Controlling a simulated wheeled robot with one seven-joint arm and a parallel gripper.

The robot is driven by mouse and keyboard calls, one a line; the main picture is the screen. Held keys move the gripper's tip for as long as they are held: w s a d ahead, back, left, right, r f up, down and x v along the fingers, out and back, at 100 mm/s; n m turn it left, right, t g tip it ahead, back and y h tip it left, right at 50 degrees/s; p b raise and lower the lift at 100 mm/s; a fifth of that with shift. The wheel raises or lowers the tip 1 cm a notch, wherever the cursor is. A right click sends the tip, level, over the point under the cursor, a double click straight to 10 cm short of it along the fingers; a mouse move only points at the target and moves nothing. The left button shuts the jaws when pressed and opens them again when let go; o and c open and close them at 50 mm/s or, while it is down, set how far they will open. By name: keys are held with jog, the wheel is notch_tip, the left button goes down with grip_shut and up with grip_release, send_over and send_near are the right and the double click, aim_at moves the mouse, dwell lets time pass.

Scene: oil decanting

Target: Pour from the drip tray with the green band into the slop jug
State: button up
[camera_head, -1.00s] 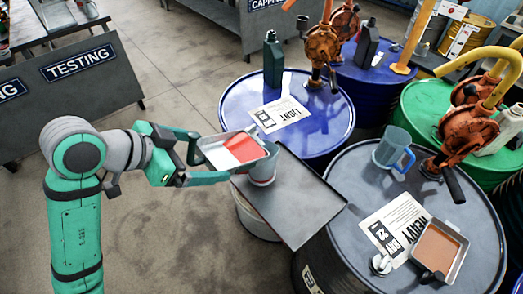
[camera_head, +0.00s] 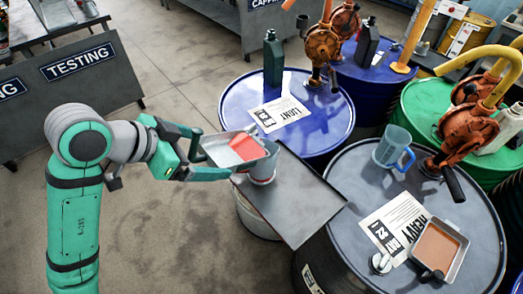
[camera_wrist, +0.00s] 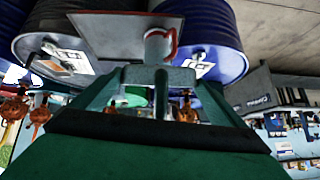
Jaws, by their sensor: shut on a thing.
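My gripper (camera_head: 201,155) is shut on a shallow metal drip tray (camera_head: 216,150). It holds the tray in the air, tilted, over a jug. Red liquid (camera_head: 248,148) lies toward the tray's right end, and its left part is bare. I cannot make out a green band on it. The jug (camera_head: 263,172) stands upright below the tray's right end, partly hidden by it. In the wrist view this jug (camera_wrist: 156,47) shows a red handle. Whether liquid is falling into it is too small to tell.
A dark grey plate (camera_head: 305,205) lies under the jug. On the dark drum (camera_head: 340,175) stand a blue-handled jug (camera_head: 392,147) and a second tray (camera_head: 462,238) with brown liquid. A blue drum (camera_head: 235,105) with a dark bottle (camera_head: 273,60) is behind. Open floor lies left.

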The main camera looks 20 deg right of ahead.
jog(key=shift+w+d+r+y+p, duration=0.1)
jog(key=shift+d+r+y+p, duration=0.15)
jog(key=shift+y+p, duration=0.25)
dwell(0.6)
jog(key=shift+w+d+r+g+y+p, duration=0.25)
jog(key=shift+d+r+y+p, duration=0.15)
jog(key=shift+d+r+y, duration=0.2)
jog(key=shift+w+d+r+g+y+p, duration=0.15)
jog(key=shift+d+r+g+y+p, duration=0.25)
jog(key=shift+r, duration=0.3)
jog(key=shift+w+d+r+g+y+p, duration=0.2)
jog(key=shift+d+r+y+p, duration=0.15)
jog(key=shift+d+r+y, duration=0.25)
dwell(1.3)
jog(key=shift+w+d+r+y+p, duration=0.15)
jog(key=shift+d+r+y+p, duration=0.2)
jog(key=shift+d+r, duration=0.15)
jog(key=shift+w+d+r+y+p, duration=0.15)
jog(key=shift+d+r+y+p, duration=0.15)
jog(key=shift+d+r+y, duration=0.15)
jog(key=shift+w+d+f+g+y+p, duration=0.1)
jog(key=shift+w+d+g+y+p, duration=0.1)
jog(key=shift+d+g+y+p, duration=0.25)
dwell(0.4)
